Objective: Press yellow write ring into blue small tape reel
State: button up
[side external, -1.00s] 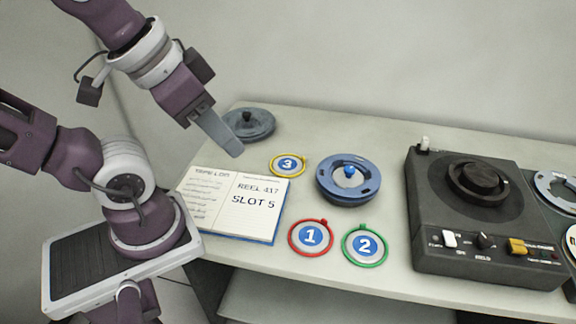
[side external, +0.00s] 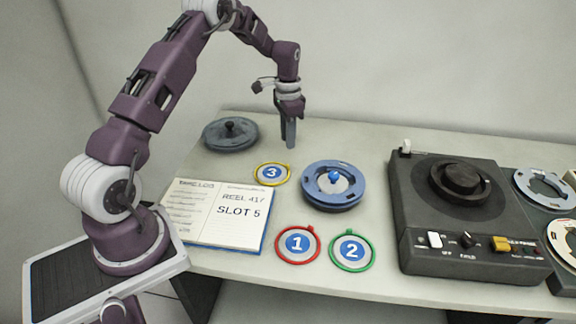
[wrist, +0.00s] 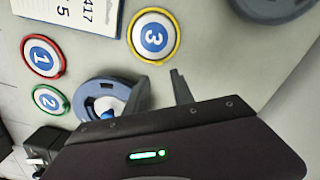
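The yellow ring (side external: 272,185) lies flat on the table around a blue disc marked 3, left of the blue tape reel. It also shows near the top middle of the wrist view (wrist: 178,42). The blue small tape reel (side external: 319,198) lies flat with a blue knob at its centre. In the wrist view the reel (wrist: 88,90) is partly hidden by my gripper. My gripper (side external: 290,144) points down above the table, behind the yellow ring and the reel, apart from both. The wrist view shows its two fingers (wrist: 161,86) apart with nothing between them.
A red ring (side external: 280,252) marked 1 and a green ring (side external: 333,255) marked 2 lie in front. An open logbook (side external: 205,232) reads REEL 417, SLOT 5. A grey-blue reel (side external: 225,142) lies back left. A dark tape machine (side external: 425,200) stands right, with more reels beyond.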

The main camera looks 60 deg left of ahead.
aim_at(288, 165)
notch_tip(288, 165, down, 9)
jog(key=shift+f, duration=0.1)
dwell(0.4)
grip_shut()
jog(key=shift+r, duration=0.2)
dwell(1.2)
jog(key=shift+r, duration=2.9)
jog(key=shift+d, duration=0.15)
